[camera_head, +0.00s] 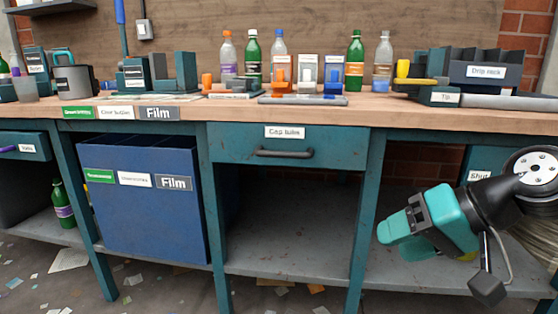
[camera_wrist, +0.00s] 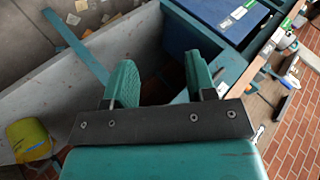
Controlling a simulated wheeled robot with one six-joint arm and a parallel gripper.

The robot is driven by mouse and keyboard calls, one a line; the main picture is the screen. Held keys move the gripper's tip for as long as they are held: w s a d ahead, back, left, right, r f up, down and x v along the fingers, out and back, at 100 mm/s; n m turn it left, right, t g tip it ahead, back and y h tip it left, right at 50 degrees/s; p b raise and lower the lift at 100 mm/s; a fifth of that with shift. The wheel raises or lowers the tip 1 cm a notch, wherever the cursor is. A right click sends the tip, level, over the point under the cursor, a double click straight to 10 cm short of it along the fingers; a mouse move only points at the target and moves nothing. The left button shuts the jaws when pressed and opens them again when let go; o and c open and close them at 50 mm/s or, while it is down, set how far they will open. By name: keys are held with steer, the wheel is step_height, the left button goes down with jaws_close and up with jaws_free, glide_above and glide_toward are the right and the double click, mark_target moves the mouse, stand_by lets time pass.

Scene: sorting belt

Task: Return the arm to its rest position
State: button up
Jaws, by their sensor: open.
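My gripper (camera_head: 392,234) is at the right of the head view, in front of the bench's lower right bay and below the worktop. Its teal jaws point left. In the wrist view my gripper (camera_wrist: 162,88) shows two teal fingers standing apart with nothing between them. The gripper is open and empty, and it appears clear of the bench. My dark arm links lead off to the right edge of the head view.
The wooden worktop (camera_head: 300,112) carries several bottles, holders and a drip rack (camera_head: 486,72). Below are a cap drawer (camera_head: 330,148), a blue bin (camera_head: 140,225) and a grey lower shelf (camera_head: 290,255). A yellow-green object (camera_wrist: 28,138) shows in the wrist view. Paper scraps litter the floor.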

steer(key=s+a+r+n+g+h+p, duration=0.2)
steer(key=s+a+n+g, duration=0.15)
steer(key=s, duration=0.25)
steer(key=s+a+r+n+g+h+p, duration=0.2)
steer(key=s+a+n, duration=0.15)
steer(key=s, duration=0.25)
step_height(320, 180, up, 38)
steer(key=p, duration=3.8)
steer(key=shift+d+n, duration=0.4)
steer(key=shift+s, duration=0.1)
